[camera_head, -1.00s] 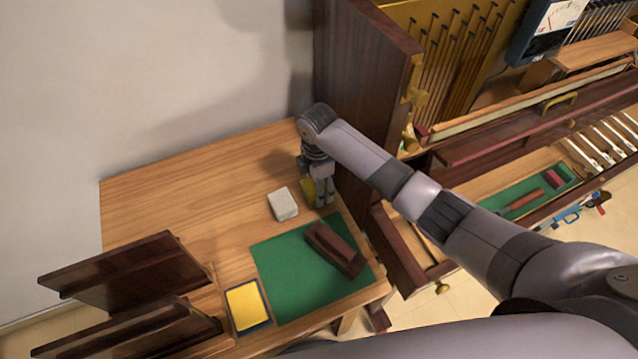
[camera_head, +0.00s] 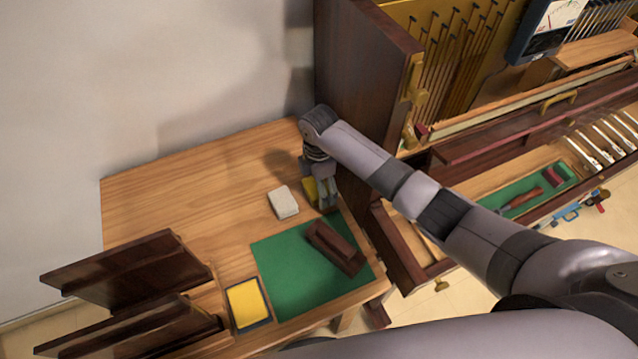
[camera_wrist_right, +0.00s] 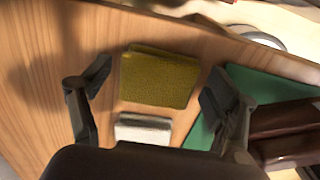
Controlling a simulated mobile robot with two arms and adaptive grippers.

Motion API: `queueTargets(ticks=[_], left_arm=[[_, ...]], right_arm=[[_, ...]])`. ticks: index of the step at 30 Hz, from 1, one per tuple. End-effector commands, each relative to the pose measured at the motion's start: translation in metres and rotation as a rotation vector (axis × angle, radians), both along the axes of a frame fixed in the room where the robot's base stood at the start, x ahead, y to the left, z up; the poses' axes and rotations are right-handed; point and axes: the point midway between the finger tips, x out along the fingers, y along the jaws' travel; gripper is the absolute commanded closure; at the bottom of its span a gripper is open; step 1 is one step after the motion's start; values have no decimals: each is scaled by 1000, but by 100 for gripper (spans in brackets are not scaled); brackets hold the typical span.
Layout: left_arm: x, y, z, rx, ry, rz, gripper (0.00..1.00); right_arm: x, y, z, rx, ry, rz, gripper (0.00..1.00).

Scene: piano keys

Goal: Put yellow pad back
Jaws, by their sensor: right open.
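A yellow pad (camera_wrist_right: 160,77) lies on the wooden table between the spread fingers of my right gripper (camera_wrist_right: 155,85) in the wrist view. In the head view the yellow pad (camera_head: 310,189) is partly hidden by my right gripper (camera_head: 322,195). The gripper is open and above the pad, with no visible grip on it. A second yellow pad in a dark tray (camera_head: 245,303) sits at the table's front edge, left of the green mat. My left gripper is out of view.
A white block (camera_head: 283,202) lies beside the gripper. A dark wooden block (camera_head: 335,247) rests on the green mat (camera_head: 285,280). Dark wooden racks (camera_head: 130,270) stand at the left. The piano's side panel (camera_head: 362,70) rises close behind the gripper. The table's back left is clear.

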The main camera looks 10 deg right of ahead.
Motion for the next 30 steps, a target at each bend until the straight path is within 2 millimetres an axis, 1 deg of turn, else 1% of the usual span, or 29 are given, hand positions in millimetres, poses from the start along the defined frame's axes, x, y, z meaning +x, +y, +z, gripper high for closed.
queueTargets(ticks=[5, 8, 18, 21, 25, 30], left_arm=[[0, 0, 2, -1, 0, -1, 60], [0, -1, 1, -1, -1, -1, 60], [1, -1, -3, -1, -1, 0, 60], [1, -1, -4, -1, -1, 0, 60], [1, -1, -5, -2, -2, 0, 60], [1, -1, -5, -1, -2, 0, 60]], right_arm=[[1, 0, 6, 0, -2, 0, 18], [2, 0, 18, 1, -4, 0, 18], [2, 0, 89, 1, -4, 1, 18], [2, 0, 105, 2, -3, 0, 18], [1, 0, 119, 1, -1, 0, 18], [1, 0, 124, 0, 0, -1, 18]])
